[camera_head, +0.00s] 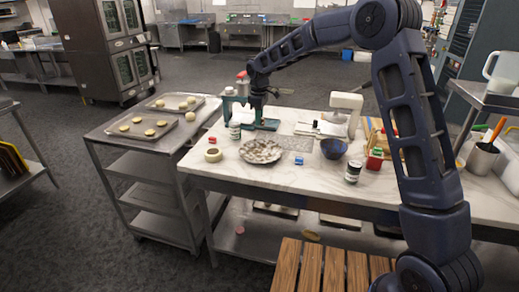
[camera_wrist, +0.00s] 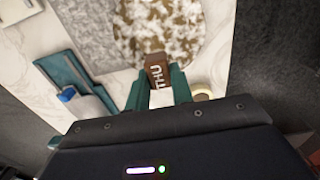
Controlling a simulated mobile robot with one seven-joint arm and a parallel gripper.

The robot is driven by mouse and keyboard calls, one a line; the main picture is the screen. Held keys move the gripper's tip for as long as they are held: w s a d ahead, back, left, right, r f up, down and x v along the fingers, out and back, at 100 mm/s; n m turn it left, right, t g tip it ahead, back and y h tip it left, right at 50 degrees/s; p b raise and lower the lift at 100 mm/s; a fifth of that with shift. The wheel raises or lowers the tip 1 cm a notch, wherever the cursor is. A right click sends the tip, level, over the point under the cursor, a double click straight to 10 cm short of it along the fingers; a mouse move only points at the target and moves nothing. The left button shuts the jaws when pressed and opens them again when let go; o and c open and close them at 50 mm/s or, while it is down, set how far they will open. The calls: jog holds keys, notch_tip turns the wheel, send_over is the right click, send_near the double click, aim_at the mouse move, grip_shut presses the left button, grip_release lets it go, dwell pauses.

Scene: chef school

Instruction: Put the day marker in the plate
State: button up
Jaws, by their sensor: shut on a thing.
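The day marker (camera_wrist: 157,72) is a small brown block with white letters reading "THU". In the wrist view it sits between the two teal fingertips of my gripper (camera_wrist: 158,86), which is shut on it. The plate (camera_wrist: 150,30) is round and speckled brown and white, beyond the fingertips in the wrist view. In the head view the plate (camera_head: 262,151) lies on the marble table, and my gripper (camera_head: 257,103) is above the table's back left part, behind the plate. I cannot make out the marker in the head view.
The marble table (camera_head: 300,180) holds a tape roll (camera_head: 213,155), a dark blue bowl (camera_head: 334,148), a dark jar (camera_head: 353,172) and a white scale-like device (camera_head: 346,108). A teal stand (camera_wrist: 75,80) is left of my fingers in the wrist view. A cart (camera_head: 150,140) with cookie trays stands left.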

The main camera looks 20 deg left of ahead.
aim_at(259, 154)
notch_tip(259, 154, down, 15)
jog(key=shift+f, duration=0.1)
dwell(0.5)
jog(key=shift+f, duration=0.1)
jog(key=o, duration=1)
notch_tip(259, 154, up, 12)
jog(key=shift+r, duration=0.15)
